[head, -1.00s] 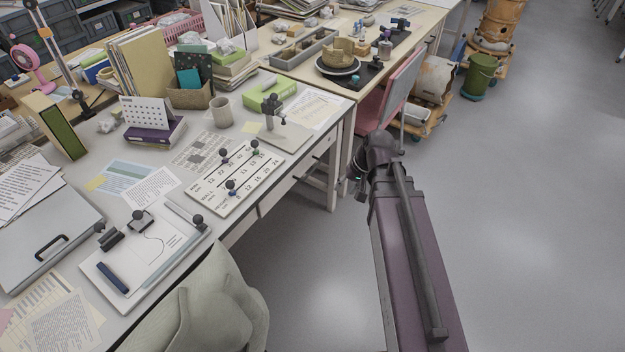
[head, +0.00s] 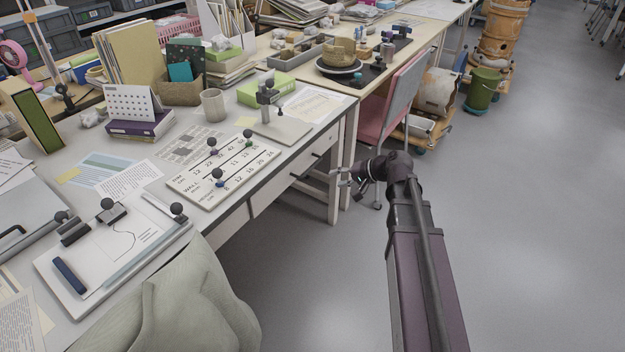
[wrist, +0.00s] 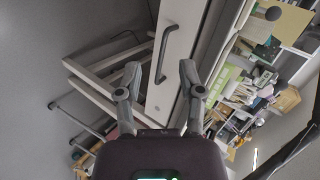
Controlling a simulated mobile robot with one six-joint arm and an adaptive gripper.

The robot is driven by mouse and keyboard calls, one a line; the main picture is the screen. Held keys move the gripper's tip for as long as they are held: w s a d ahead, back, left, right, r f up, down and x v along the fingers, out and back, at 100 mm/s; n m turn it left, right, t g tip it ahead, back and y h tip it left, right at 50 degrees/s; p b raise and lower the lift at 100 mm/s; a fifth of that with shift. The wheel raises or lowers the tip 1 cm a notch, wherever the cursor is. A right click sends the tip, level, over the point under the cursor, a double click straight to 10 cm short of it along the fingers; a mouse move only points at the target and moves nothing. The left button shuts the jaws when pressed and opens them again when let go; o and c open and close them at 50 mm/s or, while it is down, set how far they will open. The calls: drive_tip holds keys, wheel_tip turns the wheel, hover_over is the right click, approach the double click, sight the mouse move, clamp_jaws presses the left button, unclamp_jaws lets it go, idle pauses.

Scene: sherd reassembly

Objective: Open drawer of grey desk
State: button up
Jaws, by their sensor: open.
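The grey desk (head: 232,228) stands at left in the head view, with a pale drawer front (head: 285,188) under its top. The drawer looks flush with the desk. In the wrist view, the drawer front (wrist: 181,42) carries a dark bar handle (wrist: 162,50). My gripper (wrist: 159,68) is open and empty; its two fingers lie on either side of the handle's lower part in the picture. I cannot tell how much gap is left in depth. In the head view, my gripper (head: 340,178) is small and points left toward the drawer side of the desk.
A pink and grey chair (head: 395,100) stands just beyond my gripper. A greenish draped seat back (head: 175,300) is against the desk's near side. A printed board (head: 225,175) with knobs and papers lie on the desktop. Open floor (head: 540,220) is on the right.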

sight(312, 167)
drive_tip(key=w+d+f+m+t+y+b, duration=0.2)
drive_tip(key=w+d+f+m+t+b, duration=0.1)
drive_tip(key=b, duration=0.7)
drive_tip(key=w+d+f+t, duration=0.1)
drive_tip(key=w+f, duration=0.1)
drive_tip(key=w, duration=0.1)
drive_tip(key=shift+w+f+y+b, duration=0.15)
drive_tip(key=shift+w+y+b, duration=0.1)
drive_tip(key=shift+y+b, duration=0.15)
drive_tip(key=shift+w+a, duration=0.1)
drive_tip(key=shift+a, duration=0.05)
drive_tip(key=b+x, duration=0.2)
drive_tip(key=x, duration=1.1)
drive_tip(key=shift+w+a, duration=0.15)
drive_tip(key=shift+a, duration=0.05)
clamp_jaws()
